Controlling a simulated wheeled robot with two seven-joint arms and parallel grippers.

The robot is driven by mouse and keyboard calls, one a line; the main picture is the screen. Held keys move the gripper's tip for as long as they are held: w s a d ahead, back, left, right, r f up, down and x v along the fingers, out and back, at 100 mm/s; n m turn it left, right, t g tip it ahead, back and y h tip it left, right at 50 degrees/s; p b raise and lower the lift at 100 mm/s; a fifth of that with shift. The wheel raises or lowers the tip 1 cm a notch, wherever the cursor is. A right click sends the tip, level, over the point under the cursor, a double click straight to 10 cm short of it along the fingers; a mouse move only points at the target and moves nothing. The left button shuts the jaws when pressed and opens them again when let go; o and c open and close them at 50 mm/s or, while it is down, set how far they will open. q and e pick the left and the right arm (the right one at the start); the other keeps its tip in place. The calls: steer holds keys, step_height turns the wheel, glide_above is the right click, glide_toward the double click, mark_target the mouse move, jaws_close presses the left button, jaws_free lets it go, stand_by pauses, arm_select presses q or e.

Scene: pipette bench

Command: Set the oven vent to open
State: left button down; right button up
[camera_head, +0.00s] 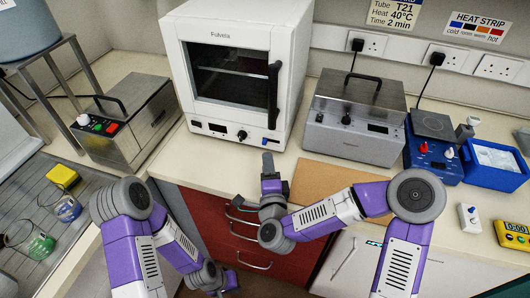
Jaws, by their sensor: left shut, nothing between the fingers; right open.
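The white oven (181,60) stands at the back centre with its glass door shut and a dark vertical handle at the right. Its lower front strip carries a black knob (242,135), a small display and, at the right end, a small blue piece (268,142) that may be the vent control. Its setting is too small to read. My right gripper (268,163) points up at the counter edge just below the blue piece, apparently apart from it; it is open and empty. My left gripper (216,281) is low in front of the drawers, shut and empty.
A steel bath (352,128) stands right of the oven, and a metal unit with coloured buttons (135,125) left of it. A brown board (325,182) lies on the counter by my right arm. Red drawers (225,217) are below. The counter strip before the oven is clear.

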mark_target(265, 144)
steer(key=shift+w+a+f+b, duration=0.15)
steer(key=shift+w+b, duration=0.1)
steer(key=shift+w, duration=1.65)
steer(key=shift+w+a+f+b, duration=0.1)
steer(key=shift+w+a+b, duration=0.1)
steer(key=shift+w, duration=1.7)
jaws_close()
